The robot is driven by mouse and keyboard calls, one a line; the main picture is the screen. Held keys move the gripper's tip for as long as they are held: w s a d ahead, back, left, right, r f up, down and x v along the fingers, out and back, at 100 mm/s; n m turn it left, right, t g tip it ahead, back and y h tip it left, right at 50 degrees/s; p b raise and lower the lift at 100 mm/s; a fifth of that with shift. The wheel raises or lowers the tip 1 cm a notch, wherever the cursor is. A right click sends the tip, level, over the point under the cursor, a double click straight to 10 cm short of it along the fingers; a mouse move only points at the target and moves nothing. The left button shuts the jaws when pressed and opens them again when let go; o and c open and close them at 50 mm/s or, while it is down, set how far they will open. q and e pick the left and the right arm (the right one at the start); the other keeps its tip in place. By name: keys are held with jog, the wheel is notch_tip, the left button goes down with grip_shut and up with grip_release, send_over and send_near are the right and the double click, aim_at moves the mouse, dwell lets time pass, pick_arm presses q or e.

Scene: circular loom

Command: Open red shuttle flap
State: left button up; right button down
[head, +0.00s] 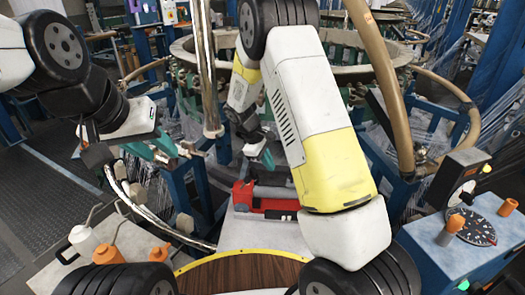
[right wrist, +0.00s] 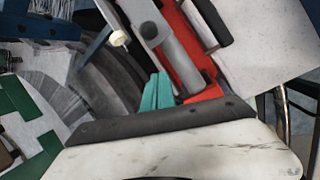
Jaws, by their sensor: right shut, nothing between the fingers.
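The red shuttle (head: 243,196) lies on a pale surface in the lower middle of the head view, with a black part along its right side. In the right wrist view the red shuttle (right wrist: 206,92) runs diagonally, with a grey rounded bar (right wrist: 178,52) along it. I cannot tell which part is the flap. My right gripper (head: 267,158) is above the shuttle in the head view. Its teal fingers (right wrist: 158,90) are together and empty beside the shuttle's lower end; contact is unclear. My left gripper (head: 172,148) is away to the left, its finger gap unclear.
The circular loom's ring (head: 185,52) stands behind my arms, with tan hoops around it. Bottles with orange parts (head: 113,252) stand at lower left. A blue cabinet with a black dial (head: 474,228) is at right. A wooden curved top (head: 240,273) is in front.

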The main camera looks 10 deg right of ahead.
jog(key=d+f, duration=0.2)
jog(key=s+d+f, duration=0.1)
jog(key=shift+d+f, duration=0.35)
jog(key=shift+d, duration=0.05)
jog(key=shift+s+d+r, duration=0.35)
jog(key=shift+s+d, duration=0.05)
jog(key=shift+s, duration=0.1)
jog(key=shift+r, duration=0.1)
